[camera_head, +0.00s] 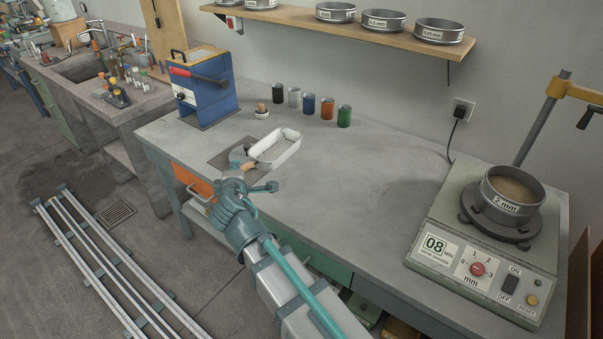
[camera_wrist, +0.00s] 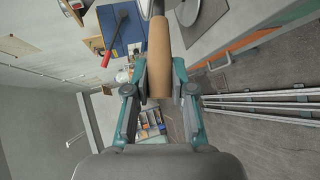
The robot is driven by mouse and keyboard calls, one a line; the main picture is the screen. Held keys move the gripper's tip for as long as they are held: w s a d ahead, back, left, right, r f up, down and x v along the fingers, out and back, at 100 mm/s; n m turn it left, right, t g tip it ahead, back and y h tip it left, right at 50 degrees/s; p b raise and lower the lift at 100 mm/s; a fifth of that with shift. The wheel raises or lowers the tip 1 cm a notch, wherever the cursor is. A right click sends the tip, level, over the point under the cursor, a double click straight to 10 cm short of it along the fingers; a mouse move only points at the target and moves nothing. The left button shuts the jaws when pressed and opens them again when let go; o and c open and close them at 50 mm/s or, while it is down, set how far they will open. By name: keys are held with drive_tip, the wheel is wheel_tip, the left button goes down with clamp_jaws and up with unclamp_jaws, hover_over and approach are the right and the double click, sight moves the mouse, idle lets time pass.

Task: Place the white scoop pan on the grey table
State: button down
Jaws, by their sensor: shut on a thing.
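The white scoop pan (camera_head: 275,147) is an open, shallow white tray with a wooden handle that also shows in the wrist view (camera_wrist: 159,50). My gripper (camera_head: 241,168) is shut on that handle; its two fingers (camera_wrist: 160,88) lie on either side of it. The pan appears over the grey table (camera_head: 370,185), near its front left part, beside a dark square plate (camera_head: 226,150). I cannot tell whether the pan touches the table top. Most of the pan is out of the wrist view.
A blue box-shaped device (camera_head: 205,95) stands behind left of the pan. Several coloured cups (camera_head: 309,104) line the back, with a small wooden-topped item (camera_head: 262,110) nearby. A sieve shaker (camera_head: 485,245) stands at the right. The table's middle is clear.

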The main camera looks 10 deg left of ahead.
sight(266, 170)
drive_tip(key=shift+s+a+t+h, duration=0.3)
drive_tip(key=shift+a, duration=0.1)
drive_tip(key=shift+m, duration=0.3)
drive_tip(key=w+d+f, duration=0.1)
drive_tip(key=w+d, duration=0.1)
drive_tip(key=w+d+f+p, duration=0.1)
drive_tip(key=w+d, duration=0.1)
drive_tip(key=w+d+f+p, duration=0.1)
drive_tip(key=w+d, duration=0.1)
drive_tip(key=d, duration=0.1)
drive_tip(key=shift+w+f, duration=0.2)
drive_tip(key=shift+f, duration=0.2)
drive_tip(key=w+d+f, duration=0.1)
drive_tip(key=w+f, duration=0.1)
drive_tip(key=f, duration=0.1)
drive_tip(key=d+f, duration=0.1)
drive_tip(key=f, duration=0.1)
drive_tip(key=shift+w+d+f+p, duration=0.2)
drive_tip(key=shift+w+d+p, duration=0.1)
drive_tip(key=shift+w+d, duration=0.1)
drive_tip(key=shift+w+d+f, duration=0.1)
drive_tip(key=shift+f, duration=1.7)
drive_tip(key=c, duration=1)
unclamp_jaws()
drive_tip(key=shift+f, duration=0.1)
